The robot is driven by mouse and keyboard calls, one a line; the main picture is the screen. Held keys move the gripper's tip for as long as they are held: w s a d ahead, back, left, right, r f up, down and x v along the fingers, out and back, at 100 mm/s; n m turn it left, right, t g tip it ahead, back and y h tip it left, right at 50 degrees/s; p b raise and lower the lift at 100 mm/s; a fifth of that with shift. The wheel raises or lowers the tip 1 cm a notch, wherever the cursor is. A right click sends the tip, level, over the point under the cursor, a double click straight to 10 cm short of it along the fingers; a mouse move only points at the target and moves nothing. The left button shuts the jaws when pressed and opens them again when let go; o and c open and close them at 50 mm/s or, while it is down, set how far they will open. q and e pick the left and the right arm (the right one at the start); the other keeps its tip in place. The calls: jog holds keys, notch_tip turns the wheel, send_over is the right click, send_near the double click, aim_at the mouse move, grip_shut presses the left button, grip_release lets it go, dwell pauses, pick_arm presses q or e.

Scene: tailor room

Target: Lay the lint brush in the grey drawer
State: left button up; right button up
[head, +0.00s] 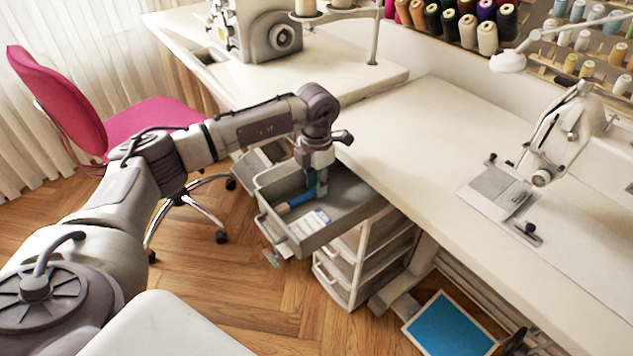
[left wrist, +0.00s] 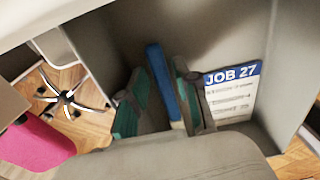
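The grey drawer (head: 345,222) is pulled out under the table. The lint brush (head: 299,199) has a blue body and lies low inside it, beside a white card. My left gripper (head: 318,186) reaches down into the drawer at the brush's right end. In the left wrist view, the brush (left wrist: 162,80) shows as a blue strip between the two green-padded fingers (left wrist: 160,95). A gap shows between it and the left finger; the right finger is close beside it. The gripper looks open around it. The brush's far end is partly hidden. My right gripper is out of view.
A card reading JOB 27 (left wrist: 232,90) is in the drawer beside the fingers. The white tabletop (head: 420,140) overhangs behind the drawer. A pink chair (head: 150,120) stands left. A white drawer unit (head: 350,265) and a blue framed panel (head: 450,325) are below right.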

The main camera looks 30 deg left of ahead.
pick_arm(q)
jog(key=shift+o, duration=0.8)
jog(key=shift+r, duration=0.1)
jog(key=shift+w+r, duration=0.1)
jog(key=shift+r, duration=0.05)
notch_tip(320, 180, up, 12)
jog(key=shift+d+f, duration=0.15)
jog(key=shift+f, duration=0.1)
